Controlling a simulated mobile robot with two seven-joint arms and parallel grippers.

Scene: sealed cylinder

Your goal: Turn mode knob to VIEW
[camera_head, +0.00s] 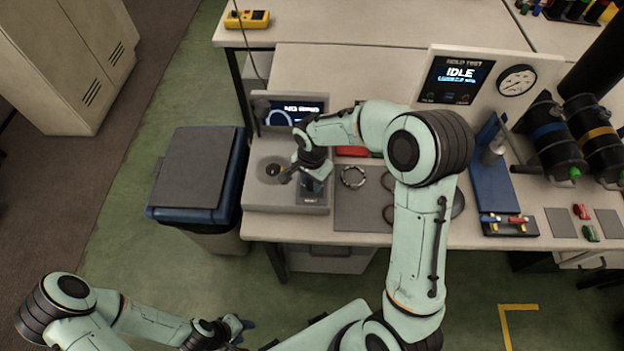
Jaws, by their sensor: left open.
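A grey instrument (262,202) stands at the left end of the bench. It has a lit screen (297,112) at its back, whose text is partly covered by my arm, and a round dark recess (270,169) on its top. My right gripper (304,177) points down over the right part of this instrument, close above a small dark panel (312,197). I cannot make out the mode knob; the gripper may hide it. I cannot tell whether the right fingers are open or touching anything. My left gripper (238,326) is open and low at the bottom, away from the bench.
A metal ring (353,177) lies on a grey mat (358,218) right of the instrument. A panel with an IDLE screen (459,77) and a dial (517,80) stands behind. A yellow meter (247,19) lies further back.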

